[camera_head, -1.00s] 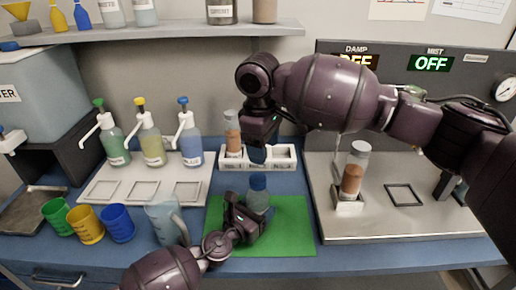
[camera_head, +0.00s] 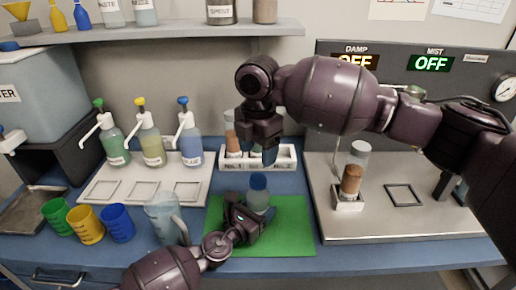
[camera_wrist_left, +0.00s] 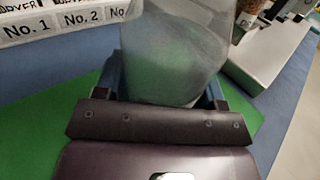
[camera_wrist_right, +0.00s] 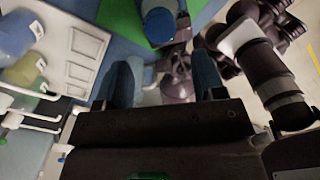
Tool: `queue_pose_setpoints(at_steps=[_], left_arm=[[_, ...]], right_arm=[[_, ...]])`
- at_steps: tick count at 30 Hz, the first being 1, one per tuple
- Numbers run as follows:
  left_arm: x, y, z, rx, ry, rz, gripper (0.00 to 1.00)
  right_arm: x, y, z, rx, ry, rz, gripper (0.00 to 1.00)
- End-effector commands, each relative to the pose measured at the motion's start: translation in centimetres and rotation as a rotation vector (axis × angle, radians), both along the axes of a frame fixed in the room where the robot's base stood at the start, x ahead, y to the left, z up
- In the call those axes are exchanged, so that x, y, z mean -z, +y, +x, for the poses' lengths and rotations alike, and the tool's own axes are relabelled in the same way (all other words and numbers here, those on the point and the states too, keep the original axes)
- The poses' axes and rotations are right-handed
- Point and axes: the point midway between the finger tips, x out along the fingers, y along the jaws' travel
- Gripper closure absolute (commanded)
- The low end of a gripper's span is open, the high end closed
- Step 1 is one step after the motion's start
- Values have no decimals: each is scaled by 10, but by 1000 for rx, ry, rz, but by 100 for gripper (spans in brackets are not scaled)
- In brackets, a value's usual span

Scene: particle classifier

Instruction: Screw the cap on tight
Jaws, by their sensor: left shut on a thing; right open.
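The clear bottle (camera_head: 257,200) stands upright on the green mat (camera_head: 290,235) with the blue cap (camera_head: 258,182) on its top. I cannot tell how tight the cap sits. My left gripper (camera_head: 250,212) is shut around the bottle's lower body; in the left wrist view the bottle (camera_wrist_left: 175,55) fills the space between the fingers. My right gripper (camera_head: 266,148) is open and empty, above and behind the bottle, in front of the white rack. In the right wrist view the cap (camera_wrist_right: 159,22) lies beyond the open fingers (camera_wrist_right: 162,80), apart from them.
The white numbered rack (camera_head: 230,164) behind the mat holds a brown-filled vial (camera_head: 231,140). A clear jug (camera_head: 163,222) stands left of the mat. Pump bottles (camera_head: 190,148) stand on a tray at left. A brown-filled tube (camera_head: 352,180) stands on the metal plate at right.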

Motion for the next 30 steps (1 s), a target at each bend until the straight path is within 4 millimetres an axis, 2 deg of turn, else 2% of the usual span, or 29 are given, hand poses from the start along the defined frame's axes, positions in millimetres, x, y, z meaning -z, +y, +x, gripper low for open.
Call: queue_pose_setpoints(at_steps=[14,17,30], left_arm=[[1,0,0,0,1,1,100],[1,0,0,0,1,1,100],[1,0,0,0,1,1,100]], right_arm=[[3,0,0,-17,1,-1,37],[10,0,0,-17,2,-2,37],[67,0,0,-15,2,-1,37]])
